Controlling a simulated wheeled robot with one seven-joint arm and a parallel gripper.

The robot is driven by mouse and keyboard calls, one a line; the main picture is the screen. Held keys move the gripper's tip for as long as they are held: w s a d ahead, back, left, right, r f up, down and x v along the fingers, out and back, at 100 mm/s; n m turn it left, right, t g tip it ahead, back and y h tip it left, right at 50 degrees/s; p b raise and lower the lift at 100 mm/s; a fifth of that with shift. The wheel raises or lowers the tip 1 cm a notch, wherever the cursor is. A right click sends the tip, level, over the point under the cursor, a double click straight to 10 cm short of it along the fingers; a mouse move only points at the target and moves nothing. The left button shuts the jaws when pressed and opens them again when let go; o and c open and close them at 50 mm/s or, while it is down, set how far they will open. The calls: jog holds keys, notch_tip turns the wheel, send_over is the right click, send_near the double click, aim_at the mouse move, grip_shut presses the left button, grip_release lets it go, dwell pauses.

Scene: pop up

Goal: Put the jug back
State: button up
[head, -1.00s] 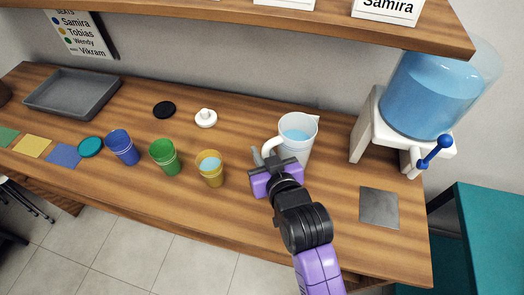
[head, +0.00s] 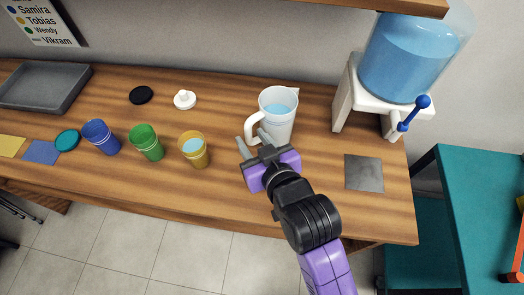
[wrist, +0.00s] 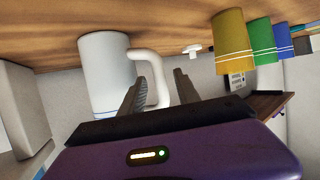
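The white jug (head: 279,122) stands upright on the wooden counter with blue water in it, its handle toward the left. It also shows in the wrist view (wrist: 104,75), with the handle near my fingers. My gripper (head: 254,140) is open just in front of the handle. In the wrist view one finger overlaps the handle and the other is to its right, with a gap between them. I cannot tell whether a finger touches the handle. A grey square plate (head: 364,173) lies bare on the counter to the right of the jug.
A water dispenser (head: 373,98) with a blue tap stands at the right back. Yellow (head: 194,150), green (head: 146,143) and blue (head: 101,138) cups stand to the left. A white lid (head: 185,99) and a black disc (head: 141,95) lie behind them. A shelf (head: 400,5) overhangs the back.

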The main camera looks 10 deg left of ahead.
jog(key=shift+m+t+h, duration=0.4)
jog(key=shift+m+h, duration=0.2)
jog(key=shift+m, duration=0.1)
jog(key=s+d, duration=0.2)
jog(key=d, duration=0.1)
jog(key=s+d, duration=0.3)
jog(key=s+d+f, duration=0.1)
jog(key=s+d, duration=0.2)
jog(key=shift+s+d+f, duration=0.1)
jog(key=shift+s+d, duration=0.05)
jog(key=shift+s, duration=0.05)
jog(key=s+d, duration=0.2)
jog(key=s+d+f+m+h, duration=0.1)
jog(key=s+d, duration=0.1)
jog(key=d, duration=0.1)
jog(key=s+d+f+m+t+h, duration=0.1)
jog(key=s+d, duration=0.2)
jog(key=shift+d+f, duration=0.1)
jog(key=s+d+r+m+h, duration=0.1)
jog(key=s+d, duration=0.3)
jog(key=s, duration=0.4)
jog(key=s+d+r+m+t+h, duration=0.1)
jog(key=s+d+r+m+h, duration=0.1)
jog(key=s, duration=0.6)
jog(key=d+r, duration=0.1)
jog(key=d, duration=0.1)
jog(key=shift+d+r+h, duration=0.4)
